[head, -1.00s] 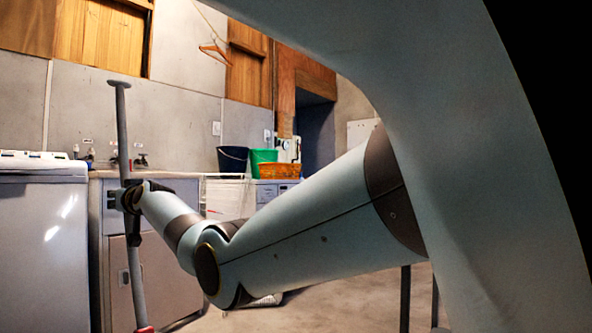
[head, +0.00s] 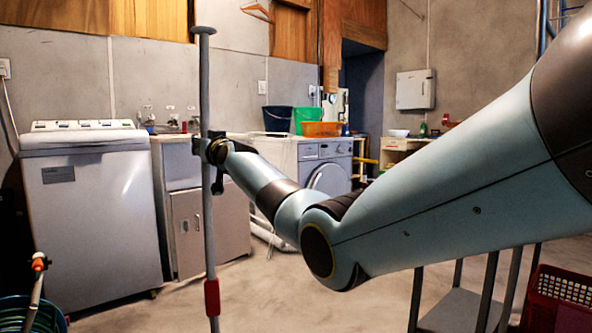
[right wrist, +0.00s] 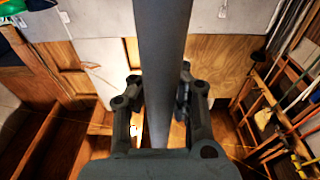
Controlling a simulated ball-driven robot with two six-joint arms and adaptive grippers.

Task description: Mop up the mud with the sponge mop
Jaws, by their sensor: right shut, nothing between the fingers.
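The sponge mop's grey pole (head: 207,150) stands nearly upright left of centre in the head view, with a flat cap on top and a red collar low down. Its sponge head is below the picture. My right gripper (head: 212,150) is at the pole's upper part and shut. In the right wrist view the pole (right wrist: 162,60) runs down the middle, by the fingers of the right gripper (right wrist: 160,90); a firm hold on it cannot be made out. No mud is in view. My left gripper is not in view.
A white top-loading washer (head: 95,215) stands left, beside a sink cabinet (head: 210,230). A front-loading machine (head: 325,165) carries buckets and an orange basin. A red crate (head: 560,300) and a grey shelf stand are lower right. The middle floor is clear.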

